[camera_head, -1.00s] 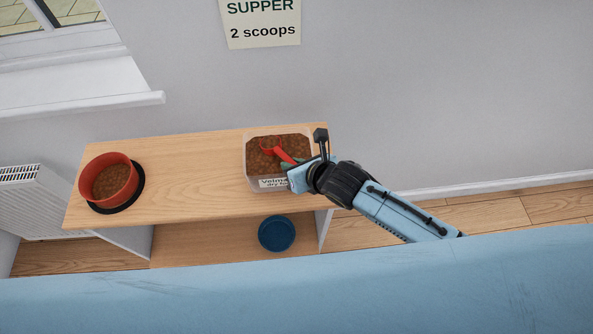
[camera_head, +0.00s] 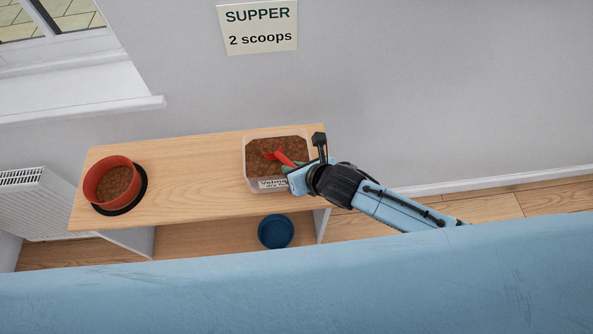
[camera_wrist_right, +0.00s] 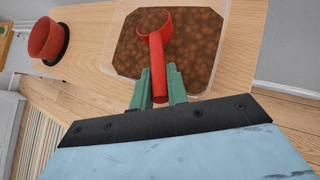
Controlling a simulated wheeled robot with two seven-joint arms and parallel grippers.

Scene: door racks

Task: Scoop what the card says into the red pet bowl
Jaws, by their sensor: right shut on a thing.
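The card (camera_head: 259,27) on the wall reads "SUPPER 2 scoops". The red pet bowl (camera_head: 104,187) stands on a dark round mat at the left end of the bench and has brown kibble in it. A clear tub (camera_head: 249,172) of brown kibble, with a partly covered label, stands at the right end. My right gripper (camera_wrist_right: 159,88) is shut on the handle of the red scoop (camera_wrist_right: 156,45). The scoop's cup is at the kibble inside the tub and seems to hold kibble; its exact depth is unclear. My left gripper does not show.
The wooden bench top (camera_head: 190,175) is clear between bowl and tub. A blue bowl (camera_head: 276,231) sits on the lower shelf. A radiator (camera_head: 35,205) and a window sill (camera_head: 85,105) are at the left. The wall runs behind the bench.

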